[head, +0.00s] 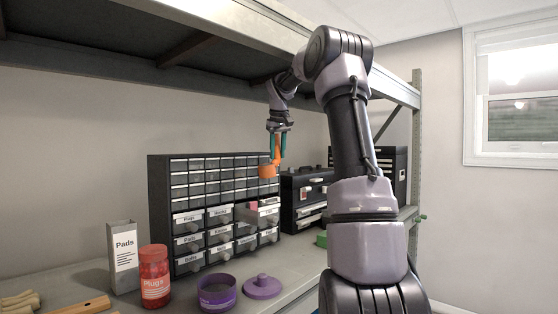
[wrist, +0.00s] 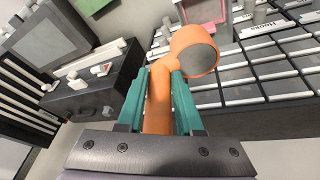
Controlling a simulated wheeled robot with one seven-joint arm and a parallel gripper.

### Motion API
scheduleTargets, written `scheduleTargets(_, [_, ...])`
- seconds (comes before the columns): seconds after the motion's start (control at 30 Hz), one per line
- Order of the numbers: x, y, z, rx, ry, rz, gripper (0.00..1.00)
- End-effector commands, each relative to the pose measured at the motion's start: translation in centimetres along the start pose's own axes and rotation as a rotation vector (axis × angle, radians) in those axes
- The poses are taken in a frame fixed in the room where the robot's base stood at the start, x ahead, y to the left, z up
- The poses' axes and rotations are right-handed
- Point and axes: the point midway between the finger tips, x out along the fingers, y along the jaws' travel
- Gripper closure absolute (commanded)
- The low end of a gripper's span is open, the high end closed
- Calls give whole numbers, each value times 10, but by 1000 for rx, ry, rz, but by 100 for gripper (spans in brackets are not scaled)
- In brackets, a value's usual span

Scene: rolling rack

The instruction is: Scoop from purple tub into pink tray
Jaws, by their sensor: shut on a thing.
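My gripper (head: 277,145) is shut on the handle of an orange scoop (head: 267,171) and holds it high in front of the drawer cabinet. In the wrist view the teal fingers of my gripper (wrist: 163,82) clasp the handle of the scoop (wrist: 200,40). Its round cup shows a grey face; I cannot tell whether it holds anything. The purple tub (head: 217,305) stands uncovered on the shelf, well below and left of the gripper; its contents are unclear. A small pink tray (head: 253,205) shows at a pulled-out drawer, and its pink edge (wrist: 235,17) shows behind the cup.
A purple lid (head: 262,289) lies right of the tub. A red jar (head: 155,280) and grey Pads box (head: 123,258) stand left. The dark drawer cabinet (head: 160,190) is behind, with a black toolbox (head: 300,187) to its right. An upper shelf (head: 215,85) overhangs.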

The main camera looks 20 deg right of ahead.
Motion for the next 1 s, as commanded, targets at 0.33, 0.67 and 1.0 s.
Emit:
scheduleTargets(0.33, [20,-11,10,-39,29,105,100])
scheduleTargets(0.67, [54,-27,25,-100,78,279,100])
scheduleTargets(1.0, [60,-28,28,-107,90,322,100])
